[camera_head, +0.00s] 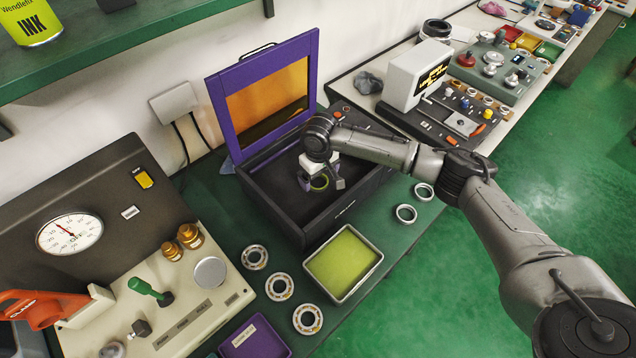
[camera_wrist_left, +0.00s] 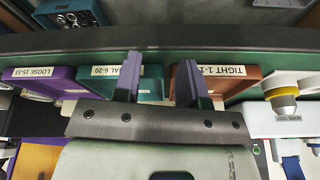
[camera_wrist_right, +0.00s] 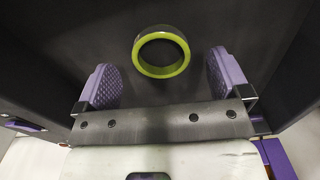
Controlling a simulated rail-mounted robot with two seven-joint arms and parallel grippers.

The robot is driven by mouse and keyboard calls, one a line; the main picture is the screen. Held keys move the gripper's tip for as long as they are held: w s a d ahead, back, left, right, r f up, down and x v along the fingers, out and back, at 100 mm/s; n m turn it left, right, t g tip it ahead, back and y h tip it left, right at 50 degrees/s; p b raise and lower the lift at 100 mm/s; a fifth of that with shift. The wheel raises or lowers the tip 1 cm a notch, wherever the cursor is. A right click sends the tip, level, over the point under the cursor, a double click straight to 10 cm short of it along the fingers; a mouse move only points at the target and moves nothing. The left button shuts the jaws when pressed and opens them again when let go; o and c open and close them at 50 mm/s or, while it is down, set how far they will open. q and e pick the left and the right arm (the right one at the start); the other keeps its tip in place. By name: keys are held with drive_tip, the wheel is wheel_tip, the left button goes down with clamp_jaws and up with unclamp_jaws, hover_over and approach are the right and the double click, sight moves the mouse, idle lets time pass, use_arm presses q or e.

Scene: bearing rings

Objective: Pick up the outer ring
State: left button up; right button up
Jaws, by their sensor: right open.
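The outer ring, a dark ring with a yellow-green coated edge, lies on the dark floor of the open black box in the head view (camera_head: 322,182). It also shows in the right wrist view (camera_wrist_right: 160,72), ahead of and between the lines of the fingers. My right gripper (camera_head: 320,186) reaches down into the box over the ring. Its purple fingers are spread apart and empty in the right wrist view (camera_wrist_right: 165,80), with the ring not between the pads. My left gripper (camera_wrist_left: 160,78) is open and empty in the left wrist view. It is not in the head view.
The box's purple-framed lid (camera_head: 265,95) with an amber window stands up behind. A tray with a yellow-green pad (camera_head: 343,262) stands in front. Several bearings (camera_head: 279,287) lie left of it, and two bare rings (camera_head: 406,214) lie right. Labelled bins (camera_wrist_left: 50,80) face my left gripper.

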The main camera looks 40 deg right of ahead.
sight(318, 182)
wheel_tip(318, 182, down, 2)
drive_tip(key=shift+f, duration=0.2)
drive_tip(key=c, duration=1.1)
drive_tip(key=shift+r, duration=0.15)
